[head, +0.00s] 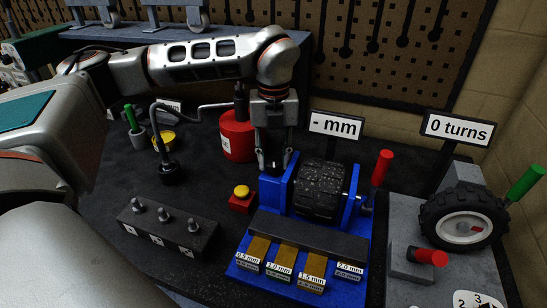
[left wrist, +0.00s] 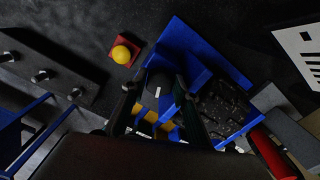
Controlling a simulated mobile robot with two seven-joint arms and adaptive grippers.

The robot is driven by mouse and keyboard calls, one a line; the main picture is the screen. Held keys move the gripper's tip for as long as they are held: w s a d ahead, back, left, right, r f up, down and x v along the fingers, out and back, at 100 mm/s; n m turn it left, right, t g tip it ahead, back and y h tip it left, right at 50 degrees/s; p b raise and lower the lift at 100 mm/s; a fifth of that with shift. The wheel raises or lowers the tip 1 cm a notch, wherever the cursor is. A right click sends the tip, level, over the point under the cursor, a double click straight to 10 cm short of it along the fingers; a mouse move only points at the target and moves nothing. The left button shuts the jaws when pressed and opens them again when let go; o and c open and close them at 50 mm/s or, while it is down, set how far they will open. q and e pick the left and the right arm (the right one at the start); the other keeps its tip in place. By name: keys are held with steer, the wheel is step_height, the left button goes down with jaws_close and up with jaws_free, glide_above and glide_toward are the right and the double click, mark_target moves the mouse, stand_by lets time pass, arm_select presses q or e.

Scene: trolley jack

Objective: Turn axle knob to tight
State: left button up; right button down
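The blue stand (head: 272,191) holds a black ribbed roller (head: 320,190) between two uprights. A dark round knob with a white mark (left wrist: 160,82) is at the stand's left side in the left wrist view; I take it for the axle knob. In the head view it is mostly hidden behind my gripper. My left gripper (head: 273,165) points down at the left upright. Its fingers are apart, also in the left wrist view (left wrist: 157,95), with the knob seen between or just beyond the tips. Contact cannot be made out. My right gripper is not in view.
A red-handled lever (head: 381,168) stands right of the roller. A yellow button on a red base (head: 241,197) and a dark block with several pegs (head: 167,232) are to the left. A red can (head: 236,138) stands behind. A wheel (head: 464,217) is at right; signs read "- mm" and "0 turns".

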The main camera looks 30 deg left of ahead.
mark_target(273, 161)
arm_select(q)
steer(key=o, duration=0.3)
steer(key=shift+o, duration=0.2)
steer(key=shift+r, duration=0.1)
steer(key=shift+r, duration=3.85)
